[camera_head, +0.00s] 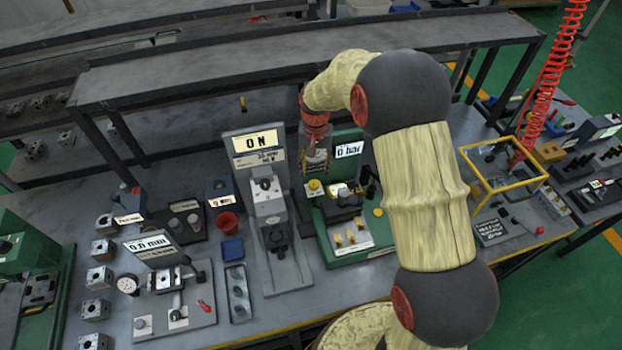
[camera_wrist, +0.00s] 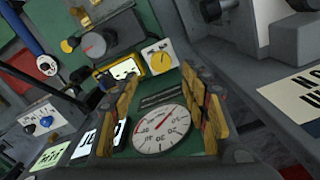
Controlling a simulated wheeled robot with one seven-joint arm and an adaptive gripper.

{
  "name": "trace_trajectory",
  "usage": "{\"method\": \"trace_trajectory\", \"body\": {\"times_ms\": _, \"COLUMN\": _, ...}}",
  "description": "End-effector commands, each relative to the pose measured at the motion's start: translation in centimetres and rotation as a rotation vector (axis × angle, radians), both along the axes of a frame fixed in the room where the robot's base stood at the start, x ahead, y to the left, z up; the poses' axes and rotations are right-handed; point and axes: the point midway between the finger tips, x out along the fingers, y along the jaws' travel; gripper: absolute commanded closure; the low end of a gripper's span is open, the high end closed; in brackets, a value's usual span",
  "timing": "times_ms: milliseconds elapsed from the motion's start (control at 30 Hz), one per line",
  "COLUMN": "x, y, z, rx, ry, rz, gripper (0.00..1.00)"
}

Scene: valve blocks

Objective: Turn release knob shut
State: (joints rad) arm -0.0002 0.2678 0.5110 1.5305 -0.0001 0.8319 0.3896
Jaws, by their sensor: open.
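The green station (camera_head: 372,244) with the "0 bar" sign (camera_head: 349,150) stands in the middle of the bench.
A round dial gauge (camera_wrist: 162,130) shows between my fingers. A yellow-framed display (camera_wrist: 124,69) and a dark knob with a red mark (camera_wrist: 95,44) are close by. The grey "0 N" press (camera_head: 266,200) stands immediately left. A yellow frame (camera_head: 503,172) is at right.

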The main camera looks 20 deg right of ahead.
Motion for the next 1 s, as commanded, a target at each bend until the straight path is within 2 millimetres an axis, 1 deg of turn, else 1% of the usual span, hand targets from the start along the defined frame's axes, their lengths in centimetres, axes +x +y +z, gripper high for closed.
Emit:
{"method": "trace_trajectory", "body": {"times_ms": 300, "x": -0.1, "y": 0.0, "z": -4.8, "rx": 0.000, "ry": 0.003, "rz": 0.002, "gripper": 0.54}}
{"method": "trace_trajectory", "body": {"times_ms": 500, "x": -0.1, "y": 0.0, "z": -6.8, "rx": 0.000, "ry": 0.001, "rz": 0.002, "gripper": 0.54}}
{"method": "trace_trajectory", "body": {"times_ms": 633, "x": 0.0, "y": 0.0, "z": -7.2, "rx": 0.000, "ry": 0.000, "rz": 0.003, "gripper": 0.54}}
{"method": "trace_trajectory", "body": {"times_ms": 867, "x": 0.0, "y": 0.0, "z": -7.2, "rx": 0.000, "ry": 0.000, "rz": 0.003, "gripper": 0.54}}
{"method": "trace_trajectory", "body": {"times_ms": 1000, "x": 0.0, "y": 0.0, "z": -7.2, "rx": 0.000, "ry": 0.000, "rz": 0.003, "gripper": 0.62}}
